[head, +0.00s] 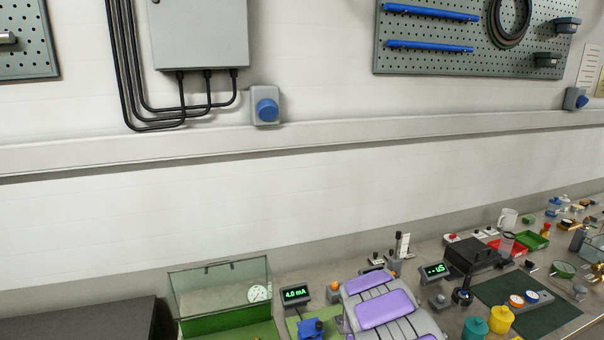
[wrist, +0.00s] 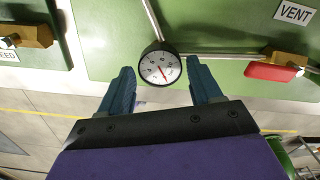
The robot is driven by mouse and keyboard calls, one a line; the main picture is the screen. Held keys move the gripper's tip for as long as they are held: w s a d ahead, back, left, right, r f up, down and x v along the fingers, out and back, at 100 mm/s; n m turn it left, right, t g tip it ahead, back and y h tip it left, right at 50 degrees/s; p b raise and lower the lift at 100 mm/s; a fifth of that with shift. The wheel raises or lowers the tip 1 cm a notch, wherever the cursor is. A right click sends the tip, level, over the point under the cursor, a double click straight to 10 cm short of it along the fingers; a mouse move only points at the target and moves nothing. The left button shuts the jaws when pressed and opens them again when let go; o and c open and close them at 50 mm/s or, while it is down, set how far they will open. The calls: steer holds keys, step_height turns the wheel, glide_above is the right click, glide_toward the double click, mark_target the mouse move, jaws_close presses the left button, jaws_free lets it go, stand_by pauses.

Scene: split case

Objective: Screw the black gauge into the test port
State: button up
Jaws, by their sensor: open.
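The black gauge (wrist: 160,69) shows in the wrist view, with a black rim, a white face and a red needle. My gripper (wrist: 159,65) has its two blue fingers spread, one on each side of the gauge, with a gap on both sides. Thin metal pipes (wrist: 222,57) run over the green panel (wrist: 225,25) to just behind the gauge. The test port is not clearly visible, and I cannot tell whether the gauge sits on it. In the head view my arm is at the lower middle, and I cannot make out the fingers there.
In the wrist view, a brass valve with a red handle (wrist: 272,71) is at right below a VENT label (wrist: 294,12). A brass fitting (wrist: 28,36) is at left. In the head view, a clear-walled case (head: 225,290) and a 4.0 mA display (head: 296,294) stand on the bench.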

steer(key=shift+r+p, duration=0.8)
steer(key=shift+r, duration=2)
steer(key=shift+s+d+r, duration=0.1)
steer(key=shift+s+r, duration=0.05)
steer(key=shift+r, duration=0.15)
steer(key=s+d+r+n+b, duration=0.2)
steer(key=s+r+n, duration=1)
steer(key=s+r, duration=0.3)
steer(key=s+a+r+n+g+b, duration=0.1)
steer(key=s+n, duration=0.7)
steer(key=s, duration=0.4)
steer(key=s+a+r+n, duration=0.1)
steer(key=s+n, duration=0.7)
steer(key=s, duration=0.5)
steer(key=shift+s+a+r+n+g+b, duration=0.25)
steer(key=shift+s+a+n+g+b, duration=0.05)
steer(key=shift+a+n+g+b, duration=0.1)
